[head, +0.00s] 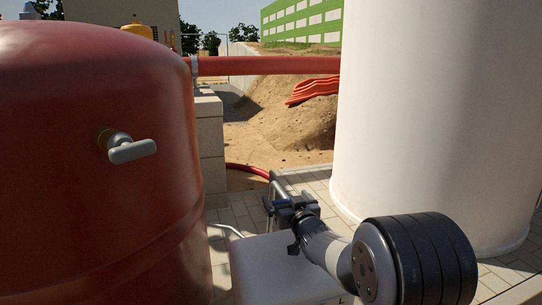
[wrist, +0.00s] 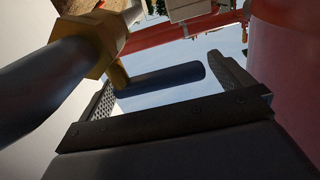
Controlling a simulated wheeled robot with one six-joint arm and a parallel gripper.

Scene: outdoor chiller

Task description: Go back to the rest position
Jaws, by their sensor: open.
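My gripper (wrist: 170,72) is open in the wrist view, with one textured finger on each side. A dark blue-grey handle (wrist: 168,77) lies across the gap between the fingers, joined to a brass-coloured fitting (wrist: 92,42) on a thick dark pipe (wrist: 45,85). I cannot tell whether the handle touches a finger. In the head view my gripper (head: 284,203) is at the far end of my arm, low between the red tank (head: 85,200) and the white tank (head: 435,110); its fingers are too small to read there.
A grey T-handle valve (head: 131,149) sticks out of the red tank. A red pipe (head: 268,65) runs across behind, between the tanks. Orange pipes (head: 315,89) lie on a sand heap (head: 290,118). A block wall (head: 209,145) stands beside the red tank. Paving shows between the tanks.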

